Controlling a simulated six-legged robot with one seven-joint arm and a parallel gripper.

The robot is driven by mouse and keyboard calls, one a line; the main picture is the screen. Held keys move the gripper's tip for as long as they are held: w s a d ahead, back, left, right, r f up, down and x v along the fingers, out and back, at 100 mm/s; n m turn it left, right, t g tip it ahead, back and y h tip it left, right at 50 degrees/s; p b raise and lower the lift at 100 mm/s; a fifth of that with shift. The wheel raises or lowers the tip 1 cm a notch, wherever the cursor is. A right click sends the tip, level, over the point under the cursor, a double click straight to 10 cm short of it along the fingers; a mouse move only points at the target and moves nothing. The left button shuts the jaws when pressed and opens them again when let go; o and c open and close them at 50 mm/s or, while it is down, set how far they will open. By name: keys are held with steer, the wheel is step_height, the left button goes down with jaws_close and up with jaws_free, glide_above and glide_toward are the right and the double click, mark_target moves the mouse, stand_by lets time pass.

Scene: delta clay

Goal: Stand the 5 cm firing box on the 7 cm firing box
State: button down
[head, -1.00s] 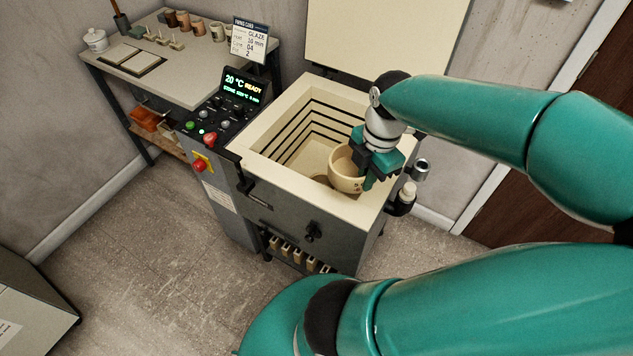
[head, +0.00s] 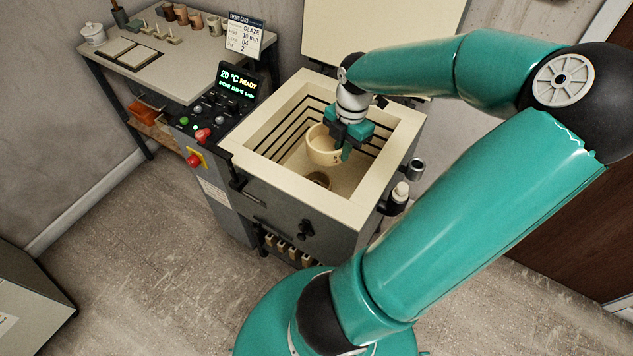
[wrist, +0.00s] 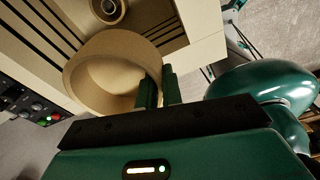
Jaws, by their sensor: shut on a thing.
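My gripper (head: 346,148) is shut on the wall of a round cream firing box (head: 322,156), over the open kiln. I take it for the 5 cm box; its small dark marking is too small to read. It is open at the top and looks empty in the wrist view (wrist: 92,85), where my fingers (wrist: 159,92) pinch its rim. A smaller-looking round ring-shaped thing (head: 319,181) lies lower in the kiln, apart from the held box; it also shows in the wrist view (wrist: 107,10). I cannot tell whether it is the 7 cm box.
The square kiln (head: 345,210) has a thick cream rim and grooved inner walls; its lid (head: 380,40) stands open behind. A control panel (head: 220,110) adjoins its left side. Small holders (head: 398,195) hang on its right. A worktable (head: 165,65) with pots is at the back left.

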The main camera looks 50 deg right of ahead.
steer(key=w+d+f+n, duration=0.1)
steer(key=w+d+f, duration=0.2)
steer(key=f, duration=0.6)
steer(key=w+d+f+n, duration=0.2)
steer(key=w+d+f, duration=0.1)
steer(key=f, duration=0.7)
steer(key=w+d+f+n, duration=0.2)
steer(key=w+d+f, duration=0.1)
steer(key=f, duration=0.7)
steer(key=shift+d, duration=0.1)
steer(key=shift+f, duration=0.2)
steer(key=c, duration=2)
jaws_free()
steer(key=o, duration=0.5)
steer(key=shift+c, duration=0.2)
step_height(320, 180, up, 12)
steer(key=d, duration=0.1)
steer(key=shift+d, duration=0.2)
steer(key=shift+r, duration=0.1)
